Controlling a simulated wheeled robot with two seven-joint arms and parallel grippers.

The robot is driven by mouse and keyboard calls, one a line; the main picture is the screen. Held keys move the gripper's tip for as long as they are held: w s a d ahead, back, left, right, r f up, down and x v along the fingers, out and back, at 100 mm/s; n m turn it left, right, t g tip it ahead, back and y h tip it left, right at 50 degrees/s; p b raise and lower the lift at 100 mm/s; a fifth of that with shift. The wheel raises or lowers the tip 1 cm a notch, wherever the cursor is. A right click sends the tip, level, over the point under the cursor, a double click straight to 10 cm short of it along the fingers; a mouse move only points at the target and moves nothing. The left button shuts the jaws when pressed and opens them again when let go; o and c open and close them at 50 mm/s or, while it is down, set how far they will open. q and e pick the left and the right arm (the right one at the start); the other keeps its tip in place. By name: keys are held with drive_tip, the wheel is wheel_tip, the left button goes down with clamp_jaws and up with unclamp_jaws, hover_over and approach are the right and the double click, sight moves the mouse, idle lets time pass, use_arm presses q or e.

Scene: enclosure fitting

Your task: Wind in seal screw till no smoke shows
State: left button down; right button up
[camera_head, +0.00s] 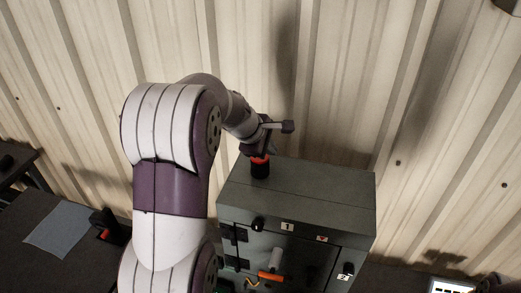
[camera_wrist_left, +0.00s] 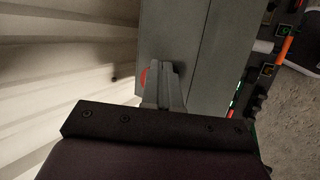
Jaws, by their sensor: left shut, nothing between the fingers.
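The grey enclosure box (camera_head: 300,190) stands below my left arm, with a flat top and a front bearing knobs and small labels. A black upright piece with a red band (camera_head: 260,166) stands on its top near the back left; I take it for the seal screw. My left gripper (camera_head: 260,151) is right above it, shut with nothing between the fingers. In the left wrist view the fingers (camera_wrist_left: 165,76) are together over the box top, and red (camera_wrist_left: 143,77) shows beside them. I cannot tell whether they touch it. I make out no clear smoke. My right gripper is not in view.
A pale corrugated wall (camera_head: 340,90) rises close behind the box. A blue-grey sheet (camera_head: 60,229) and a black and red item (camera_head: 107,228) lie on the dark surface at left. A small lit screen (camera_head: 450,286) is at the lower right.

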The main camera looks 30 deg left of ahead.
use_arm(q)
drive_tip(key=w+a+r+n+t, duration=0.2)
drive_tip(key=w+a+r+n, duration=0.1)
drive_tip(key=w+a+n, duration=0.1)
drive_tip(key=shift+w+a+r+n, duration=0.3)
drive_tip(key=shift+a+r+n, duration=0.1)
drive_tip(key=shift+a+n, duration=0.4)
drive_tip(key=shift+s+a+f, duration=0.1)
drive_tip(key=shift+a, duration=0.05)
wheel_tip(320, 180, down, 9)
drive_tip(key=b, duration=0.8)
idle(1.0)
drive_tip(key=shift+f+b, duration=0.25)
drive_tip(key=shift+b, duration=0.1)
